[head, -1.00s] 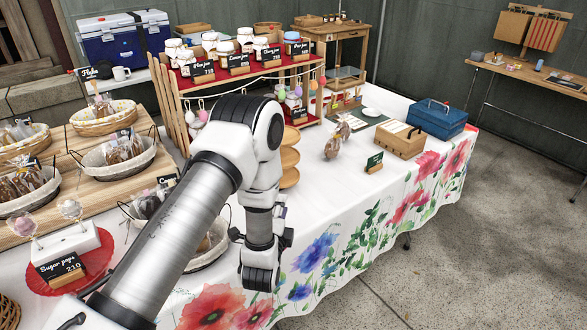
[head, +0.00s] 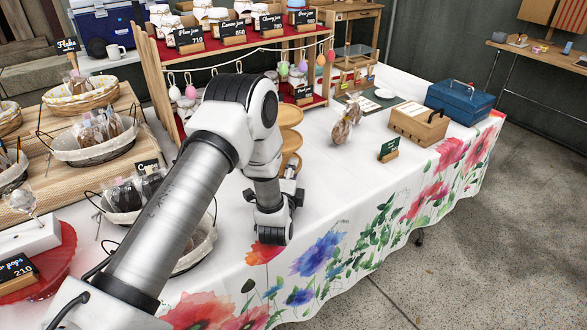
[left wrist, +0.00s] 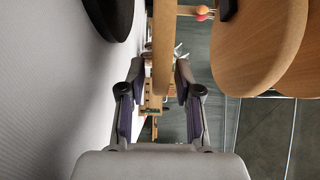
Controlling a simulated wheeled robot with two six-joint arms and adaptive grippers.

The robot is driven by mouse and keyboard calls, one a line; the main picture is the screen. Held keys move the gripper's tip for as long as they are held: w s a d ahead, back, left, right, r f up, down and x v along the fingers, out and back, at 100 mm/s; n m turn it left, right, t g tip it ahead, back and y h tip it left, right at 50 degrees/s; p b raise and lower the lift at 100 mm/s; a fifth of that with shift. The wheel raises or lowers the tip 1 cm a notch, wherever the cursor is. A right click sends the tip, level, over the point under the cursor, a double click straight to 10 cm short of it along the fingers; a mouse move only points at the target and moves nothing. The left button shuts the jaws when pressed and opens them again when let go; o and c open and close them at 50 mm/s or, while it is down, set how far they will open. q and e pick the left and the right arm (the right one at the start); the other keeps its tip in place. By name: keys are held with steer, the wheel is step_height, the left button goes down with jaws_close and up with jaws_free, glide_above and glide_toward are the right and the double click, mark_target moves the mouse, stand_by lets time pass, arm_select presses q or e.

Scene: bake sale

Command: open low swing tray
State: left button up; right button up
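A stand of several round wooden swing trays (head: 287,117) is on the white tablecloth in the head view, partly hidden by my left arm. In the left wrist view, turned sideways, upper trays (left wrist: 265,50) fill the right side. A lower tan wooden piece (left wrist: 164,45), seen edge-on and apparently the low tray, lies between the fingers of my left gripper (left wrist: 160,75). The fingers are apart, with a narrow gap visible beside the wood. I cannot tell whether either finger touches it. In the head view my left wrist hides the fingertips. My right gripper is not in view.
A jam shelf (head: 235,55) stands behind the trays. Baskets (head: 105,150) crowd the left. A small green sign (head: 388,150), a wrapped bag (head: 346,125), a wooden box (head: 417,127) and a blue box (head: 459,102) stand right. The table front is clear at right.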

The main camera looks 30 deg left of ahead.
arm_select(q)
steer(key=shift+f+x, duration=0.2)
steer(key=shift+x, duration=0.7)
steer(key=shift+s+r, duration=0.1)
jaws_close()
